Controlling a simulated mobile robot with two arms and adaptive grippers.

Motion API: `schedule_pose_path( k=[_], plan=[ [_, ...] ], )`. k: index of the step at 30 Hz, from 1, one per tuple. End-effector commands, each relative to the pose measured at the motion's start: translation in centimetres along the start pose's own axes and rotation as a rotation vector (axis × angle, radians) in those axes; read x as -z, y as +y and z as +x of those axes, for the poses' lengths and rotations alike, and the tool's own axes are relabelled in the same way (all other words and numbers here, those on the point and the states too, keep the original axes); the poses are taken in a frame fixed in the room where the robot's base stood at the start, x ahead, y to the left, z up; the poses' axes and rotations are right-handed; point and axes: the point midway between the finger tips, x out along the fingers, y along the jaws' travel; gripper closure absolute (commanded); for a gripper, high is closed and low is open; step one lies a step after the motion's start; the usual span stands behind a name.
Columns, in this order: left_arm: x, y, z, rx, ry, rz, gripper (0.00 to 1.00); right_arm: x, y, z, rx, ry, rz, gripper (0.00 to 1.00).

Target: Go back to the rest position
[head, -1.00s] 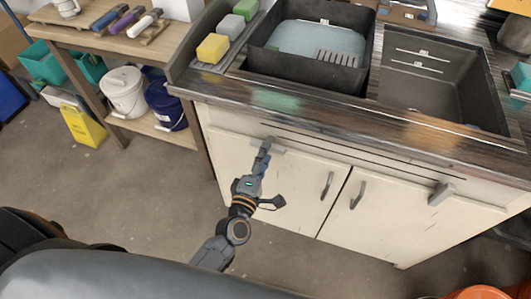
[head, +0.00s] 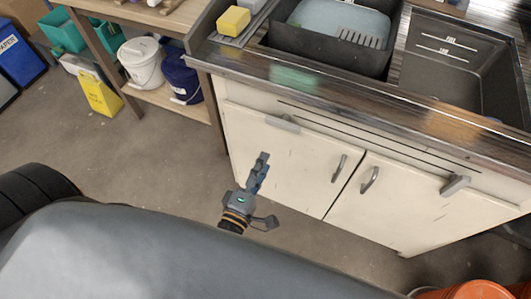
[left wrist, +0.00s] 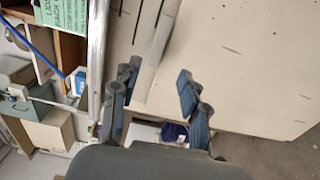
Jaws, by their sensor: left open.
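My left gripper (head: 261,160) is in front of the cream sink cabinet (head: 295,165), below and a little left of a short grey handle (head: 283,123) at the front's upper left. A gap shows between the gripper and that handle. In the left wrist view the left gripper (left wrist: 158,80) has its fingers spread, with nothing between them. The cabinet front fills the right of that view, with a long handle at its upper middle. My right gripper is in neither view.
A white bucket (head: 141,63) and a navy bucket (head: 182,78) stand on the low shelf at left. A yellow floor sign (head: 98,92) stands beside it. An orange bucket (head: 475,290) is at the lower right. Floor between my base and the cabinet is clear.

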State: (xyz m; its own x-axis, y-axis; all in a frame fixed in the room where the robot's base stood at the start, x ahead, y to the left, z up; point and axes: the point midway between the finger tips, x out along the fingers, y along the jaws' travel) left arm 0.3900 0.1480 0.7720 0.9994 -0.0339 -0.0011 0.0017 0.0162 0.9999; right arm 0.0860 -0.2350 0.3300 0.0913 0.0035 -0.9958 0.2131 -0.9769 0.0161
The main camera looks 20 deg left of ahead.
Motion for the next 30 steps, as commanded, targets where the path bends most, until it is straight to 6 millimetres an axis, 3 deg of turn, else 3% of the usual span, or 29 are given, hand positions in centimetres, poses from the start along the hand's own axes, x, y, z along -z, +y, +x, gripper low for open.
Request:
schedule_pose_path(
  k=[8,11,14,17,20,24,27,30],
  plan=[
    [0.0,-0.2,0.0,0.004,-0.002,0.006,0.56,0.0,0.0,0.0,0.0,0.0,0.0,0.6],
    [-0.3,-2.1,-0.1,0.04,-0.023,0.068,0.56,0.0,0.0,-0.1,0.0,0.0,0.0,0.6],
    [-0.7,-6.7,-0.5,0.13,-0.084,0.22,0.56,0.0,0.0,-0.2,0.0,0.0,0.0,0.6],
    [-0.8,-13.7,-1.9,0.267,-0.185,0.439,0.56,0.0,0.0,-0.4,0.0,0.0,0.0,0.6],
    [-0.3,-20.9,-4.6,0.416,-0.315,0.663,0.56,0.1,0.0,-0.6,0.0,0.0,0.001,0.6],
    [1.4,-29.9,-10.1,0.623,-0.531,0.94,0.56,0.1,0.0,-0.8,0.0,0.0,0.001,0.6],
    [3.2,-35.2,-15.3,0.767,-0.712,1.109,0.56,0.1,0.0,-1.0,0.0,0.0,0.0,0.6],
    [5.1,-39.1,-20.7,0.89,-0.899,1.239,0.56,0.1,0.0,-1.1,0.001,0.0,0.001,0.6]
  ],
)
